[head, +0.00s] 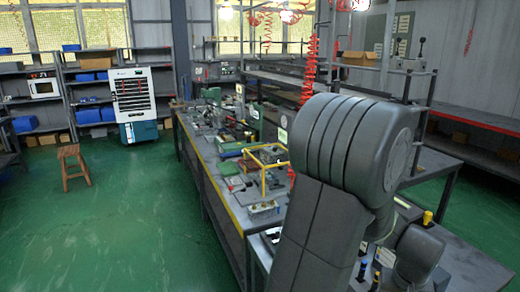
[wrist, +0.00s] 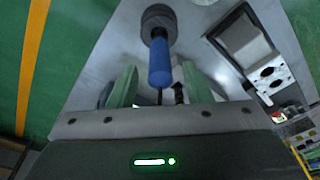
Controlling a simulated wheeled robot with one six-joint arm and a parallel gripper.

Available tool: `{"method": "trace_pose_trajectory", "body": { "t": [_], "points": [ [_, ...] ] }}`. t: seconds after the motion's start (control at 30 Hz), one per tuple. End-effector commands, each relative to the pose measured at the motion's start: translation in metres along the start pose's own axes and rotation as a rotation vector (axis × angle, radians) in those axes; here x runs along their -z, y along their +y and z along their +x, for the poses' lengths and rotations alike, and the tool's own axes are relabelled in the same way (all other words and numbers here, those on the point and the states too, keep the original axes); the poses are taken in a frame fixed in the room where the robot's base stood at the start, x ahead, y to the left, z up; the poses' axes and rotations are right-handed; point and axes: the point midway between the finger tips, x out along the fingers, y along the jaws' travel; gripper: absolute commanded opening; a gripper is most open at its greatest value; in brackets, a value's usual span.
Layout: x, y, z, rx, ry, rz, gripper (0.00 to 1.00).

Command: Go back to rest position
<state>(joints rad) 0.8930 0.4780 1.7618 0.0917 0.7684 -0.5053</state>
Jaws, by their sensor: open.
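My gripper (wrist: 159,70) shows in the wrist view with its two green fingers spread apart and nothing clamped between them. A blue handle (wrist: 160,62) with a dark round knob (wrist: 158,20) lies ahead of the fingers, in line with the gap. I cannot tell how far it is from the fingertips. In the head view my own grey arm fills the centre right, and my gripper is hidden there. Small blue-topped valve parts (head: 361,270) and a yellow-topped one (head: 427,217) stand near the arm on the bench.
A long workbench (head: 213,178) cluttered with tools and a yellow frame (head: 263,172) runs away from me. A wooden stool (head: 73,164), a white cabinet (head: 132,103) and shelves stand at left. The green floor (head: 120,220) at left is clear. A red coiled hose (head: 311,70) hangs above.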

Motion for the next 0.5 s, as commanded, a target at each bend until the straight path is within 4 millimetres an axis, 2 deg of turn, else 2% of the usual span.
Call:
{"method": "trace_pose_trajectory", "body": {
  "t": [0.27, 0.33, 0.5],
  "points": [
    [-0.002, -0.001, 0.048, 0.002, -0.003, 0.001, 0.45],
    [0.001, 0.0, 0.034, -0.001, 0.004, 0.0, 0.45],
    [0.003, 0.0, 0.022, -0.001, 0.002, 0.0, 0.45]
  ]
}}
